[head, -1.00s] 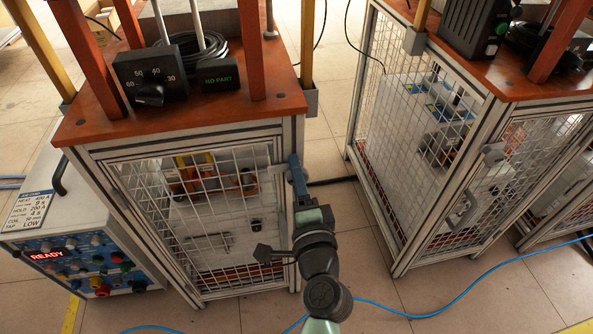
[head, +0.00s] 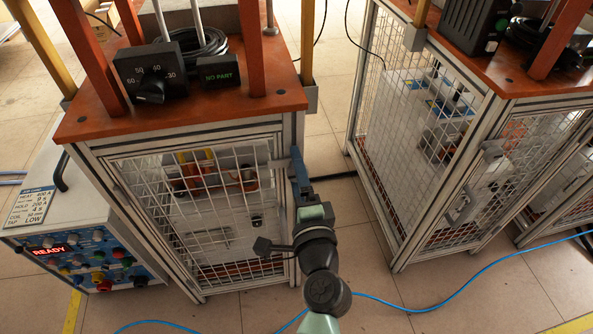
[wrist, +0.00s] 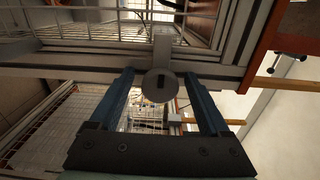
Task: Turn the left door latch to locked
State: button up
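The left door latch is a grey round knob with a dark slot (wrist: 161,86), on a pale bar at the frame's edge in the wrist view. In the head view, a small grey latch piece (head: 280,163) shows at the upper right of the left mesh door (head: 205,215). My gripper (head: 297,165) is at that edge, partly hiding the latch. In the wrist view, my gripper (wrist: 159,75) is open, with one blue finger on each side of the knob. Gaps show between knob and fingers; I cannot tell whether either touches the frame.
The left cabinet's orange top (head: 190,120) carries a dial box and a "NO PART" display (head: 220,75). A control box reading READY (head: 50,250) stands left. A second caged cabinet (head: 420,150) stands right, with a floor gap between. A blue cable (head: 450,300) crosses the floor.

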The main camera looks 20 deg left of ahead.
jog(key=shift+s, duration=0.1)
jog(key=v, duration=1.3)
